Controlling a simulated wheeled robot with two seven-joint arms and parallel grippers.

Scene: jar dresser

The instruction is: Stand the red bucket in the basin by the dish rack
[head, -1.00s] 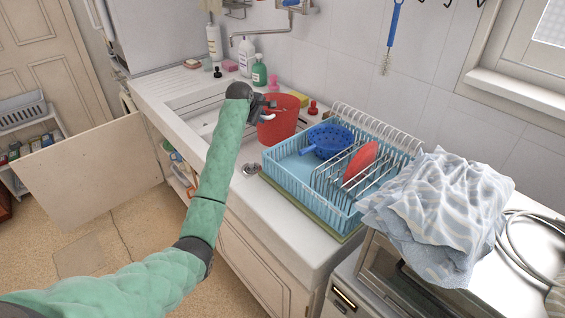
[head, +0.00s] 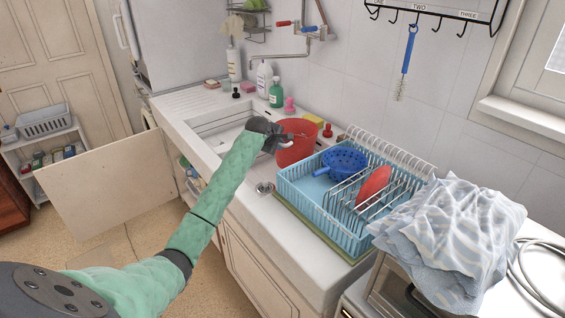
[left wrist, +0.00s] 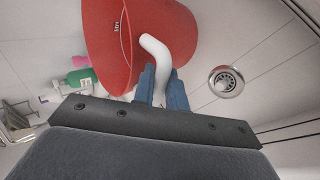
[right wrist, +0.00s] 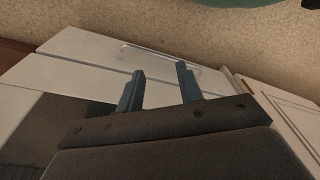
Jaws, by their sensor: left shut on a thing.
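The red bucket (head: 297,148) looks about upright at the right end of the sink basin (head: 214,123), just left of the blue dish rack (head: 310,211). Whether its base touches the basin floor I cannot tell. My left gripper (head: 284,143) is at the bucket's near side, shut on its white handle (left wrist: 157,50). The left wrist view shows the bucket (left wrist: 100,35) beyond the fingers (left wrist: 161,88) and a metal drain (left wrist: 226,82) to the right. My right gripper (right wrist: 160,88) is open and empty, away from the counter top, and outside the head view.
The rack holds a blue colander (head: 345,162) and a red plate (head: 373,186). A green bottle (head: 276,94), a white bottle (head: 264,78) and a pink item (head: 290,104) stand behind the basin. A striped cloth (head: 450,235) lies at right. The basin's left part is clear.

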